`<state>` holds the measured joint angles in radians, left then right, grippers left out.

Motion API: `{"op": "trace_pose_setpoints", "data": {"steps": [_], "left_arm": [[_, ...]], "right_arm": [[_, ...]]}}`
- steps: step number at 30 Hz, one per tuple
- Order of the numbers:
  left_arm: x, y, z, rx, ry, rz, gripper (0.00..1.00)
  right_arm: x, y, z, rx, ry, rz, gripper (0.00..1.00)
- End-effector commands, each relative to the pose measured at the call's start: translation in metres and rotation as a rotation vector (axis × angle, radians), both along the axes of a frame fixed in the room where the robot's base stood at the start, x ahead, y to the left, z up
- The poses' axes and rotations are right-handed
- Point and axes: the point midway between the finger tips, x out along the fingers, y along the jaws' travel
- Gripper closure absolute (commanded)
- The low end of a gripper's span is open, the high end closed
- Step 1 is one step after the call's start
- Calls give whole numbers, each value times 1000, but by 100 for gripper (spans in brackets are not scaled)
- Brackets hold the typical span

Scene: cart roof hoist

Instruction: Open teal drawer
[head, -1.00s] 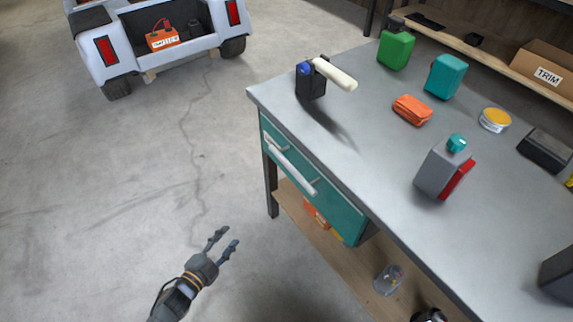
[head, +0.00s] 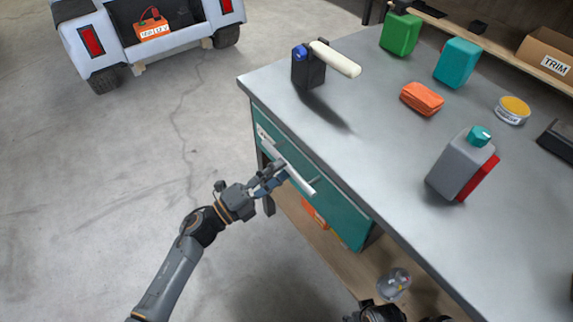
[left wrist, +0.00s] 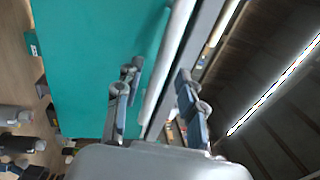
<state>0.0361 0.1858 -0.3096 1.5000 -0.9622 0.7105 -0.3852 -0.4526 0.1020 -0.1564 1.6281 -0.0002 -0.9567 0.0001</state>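The teal drawer (head: 343,218) sits shut under the grey workbench top, with a long pale bar handle (head: 300,183) across its front. In the left wrist view, the teal drawer front (left wrist: 95,60) fills the left side. The handle (left wrist: 167,70) runs between the two spread fingers of my left gripper (left wrist: 158,80), with gaps showing beside it. A dark part at the bottom edge of the head view (head: 380,313) seems to be my right gripper, mostly cut off.
On the workbench (head: 370,150) stand a dark block with a cream bar (head: 334,58), a grey bottle (head: 458,165), an orange pack (head: 422,98), and green (head: 400,33) and teal (head: 457,62) containers. A lower shelf lies below the drawer.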

Motion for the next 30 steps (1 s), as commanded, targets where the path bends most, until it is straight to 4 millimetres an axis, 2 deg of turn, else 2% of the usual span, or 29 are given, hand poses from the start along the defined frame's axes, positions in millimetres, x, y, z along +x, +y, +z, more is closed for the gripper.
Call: {"op": "trace_pose_setpoints", "data": {"steps": [6, 17, 23, 30], "left_arm": [[15, -20, 5, -1, 2, 1, 61], [18, -24, 5, 0, 2, 1, 61], [18, -24, 6, 0, 2, 1, 100], [18, -24, 5, 0, 2, 1, 100]], "right_arm": [[0, 0, 0, 0, 0, 0, 46], [0, 0, 0, 0, 0, 0, 46], [0, 0, 0, 0, 0, 0, 46], [0, 0, 0, 0, 0, 0, 46]]}}
